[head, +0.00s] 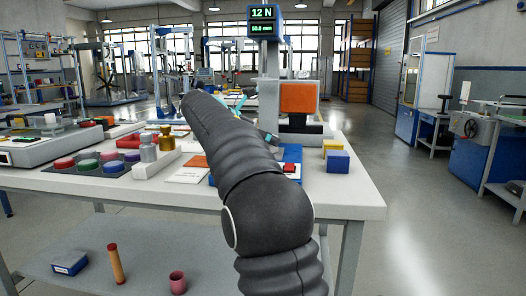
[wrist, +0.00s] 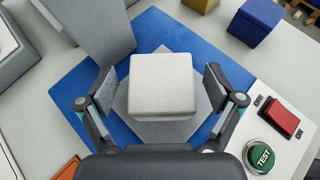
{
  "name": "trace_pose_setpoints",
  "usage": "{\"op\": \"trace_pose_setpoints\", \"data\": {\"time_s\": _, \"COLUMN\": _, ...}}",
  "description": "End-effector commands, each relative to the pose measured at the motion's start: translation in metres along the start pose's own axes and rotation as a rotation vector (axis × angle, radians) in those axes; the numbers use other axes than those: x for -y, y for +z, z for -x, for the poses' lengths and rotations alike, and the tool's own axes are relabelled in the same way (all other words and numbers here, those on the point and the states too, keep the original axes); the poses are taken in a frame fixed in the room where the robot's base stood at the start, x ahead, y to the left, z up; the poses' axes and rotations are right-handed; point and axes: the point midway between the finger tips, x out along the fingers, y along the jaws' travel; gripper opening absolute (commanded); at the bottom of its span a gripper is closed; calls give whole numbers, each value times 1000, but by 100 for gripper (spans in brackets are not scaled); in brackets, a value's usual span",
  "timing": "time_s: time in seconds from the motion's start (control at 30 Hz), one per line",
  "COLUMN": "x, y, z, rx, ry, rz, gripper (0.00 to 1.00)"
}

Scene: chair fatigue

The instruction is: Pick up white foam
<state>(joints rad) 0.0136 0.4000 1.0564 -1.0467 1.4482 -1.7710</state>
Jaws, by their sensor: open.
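The white foam (wrist: 162,84) is a pale block with rounded edges in the middle of the wrist view. It rests on a grey square plate (wrist: 127,103) set on a blue base (wrist: 82,77). My gripper (wrist: 160,88) is open, with one finger to the left of the foam and one to the right. A gap shows between each finger and the foam, so it is not gripped. In the head view my arm covers the foam and most of the gripper.
A grey upright part (wrist: 92,28) stands behind the foam at left. A green TEST button (wrist: 260,157) and a red switch (wrist: 283,119) lie at right. A blue block (wrist: 256,20) is farther back. The workbench edge (head: 352,212) is on the near side.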

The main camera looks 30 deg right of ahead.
Motion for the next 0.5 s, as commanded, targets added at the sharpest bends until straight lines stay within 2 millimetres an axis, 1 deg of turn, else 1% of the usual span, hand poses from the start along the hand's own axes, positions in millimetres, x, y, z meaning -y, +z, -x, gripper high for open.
{"op": "trace_pose_setpoints", "data": {"time_s": 0.13, "x": 0, "y": 0, "z": 1, "rx": 0, "ry": 0, "rz": 0, "gripper": 92}}
{"op": "trace_pose_setpoints", "data": {"time_s": 0.17, "x": 0, "y": 0, "z": 1, "rx": 0, "ry": 0, "rz": 0, "gripper": 84}}
{"op": "trace_pose_setpoints", "data": {"time_s": 0.2, "x": 0, "y": 0, "z": 1, "rx": 0, "ry": 0, "rz": 0, "gripper": 74}}
{"op": "trace_pose_setpoints", "data": {"time_s": 0.27, "x": 0, "y": 0, "z": 1, "rx": 0, "ry": 0, "rz": 0, "gripper": 59}}
{"op": "trace_pose_setpoints", "data": {"time_s": 0.3, "x": 0, "y": 0, "z": 1, "rx": 0, "ry": 0, "rz": 0, "gripper": 49}}
{"op": "trace_pose_setpoints", "data": {"time_s": 0.37, "x": 0, "y": 0, "z": 1, "rx": 0, "ry": 0, "rz": 0, "gripper": 34}}
{"op": "trace_pose_setpoints", "data": {"time_s": 0.4, "x": 0, "y": 0, "z": 1, "rx": 0, "ry": 0, "rz": 0, "gripper": 29}}
{"op": "trace_pose_setpoints", "data": {"time_s": 0.47, "x": 0, "y": 0, "z": 1, "rx": 0, "ry": 0, "rz": 0, "gripper": 29}}
{"op": "trace_pose_setpoints", "data": {"time_s": 0.5, "x": 0, "y": 0, "z": 1, "rx": 0, "ry": 0, "rz": 0, "gripper": 24}}
